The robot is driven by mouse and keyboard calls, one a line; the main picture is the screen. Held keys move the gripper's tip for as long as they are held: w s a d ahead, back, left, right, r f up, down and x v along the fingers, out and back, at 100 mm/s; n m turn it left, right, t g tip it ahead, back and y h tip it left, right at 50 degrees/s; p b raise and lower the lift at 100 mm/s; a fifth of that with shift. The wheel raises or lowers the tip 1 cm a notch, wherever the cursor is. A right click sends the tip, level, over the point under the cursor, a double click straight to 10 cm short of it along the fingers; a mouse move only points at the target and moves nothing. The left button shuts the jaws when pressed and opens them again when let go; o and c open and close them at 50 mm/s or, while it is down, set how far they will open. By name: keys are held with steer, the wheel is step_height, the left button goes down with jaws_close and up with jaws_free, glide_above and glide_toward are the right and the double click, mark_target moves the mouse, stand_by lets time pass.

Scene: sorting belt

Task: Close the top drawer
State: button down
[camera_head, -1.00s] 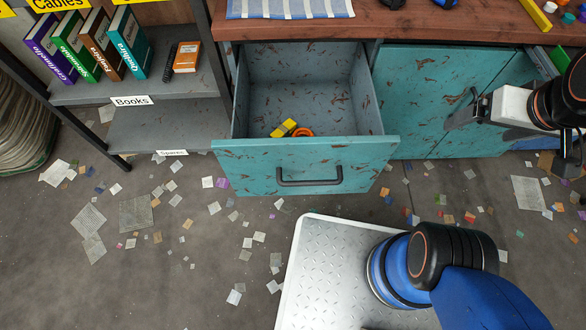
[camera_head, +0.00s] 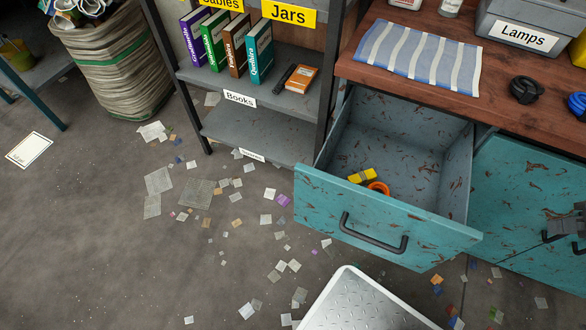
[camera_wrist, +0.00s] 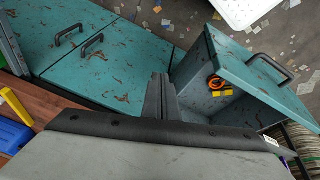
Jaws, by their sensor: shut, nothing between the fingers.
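The top drawer (camera_head: 388,215) is a teal, worn drawer with a dark bar handle (camera_head: 374,236), pulled well out from under the wooden worktop. Inside it lie a yellow object (camera_head: 362,175) and an orange ring-shaped object (camera_head: 379,187). In the wrist view the open drawer (camera_wrist: 250,72) is on the right, with its handle on the far side of its front panel. My gripper (camera_wrist: 160,92) is shut and empty, pointing down beside the drawer, apart from its front. In the head view only a grey part of my gripper (camera_head: 568,226) shows at the right edge.
Teal cabinet doors (camera_head: 530,200) with handles are right of the drawer. The worktop (camera_head: 420,90) holds a striped cloth (camera_head: 420,52) and a Lamps box (camera_head: 530,25). A shelf unit (camera_head: 262,135) stands left of the drawer. The floor in front has flat paper scraps.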

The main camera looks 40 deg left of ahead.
steer(key=s+a+r+n+g, duration=0.1)
steer(key=a+r+n, duration=0.1)
steer(key=a+n, duration=0.9)
steer(key=s+a+r+n+g, duration=0.15)
steer(key=a+n, duration=0.55)
steer(key=a, duration=0.7)
steer(key=s+a+n+t, duration=0.1)
steer(key=s+a+n, duration=1.3)
steer(key=s+a, duration=0.5)
steer(key=w+f, duration=0.5)
steer(key=f, duration=0.4)
steer(key=shift+a+f, duration=0.3)
steer(key=shift+a, duration=0.15)
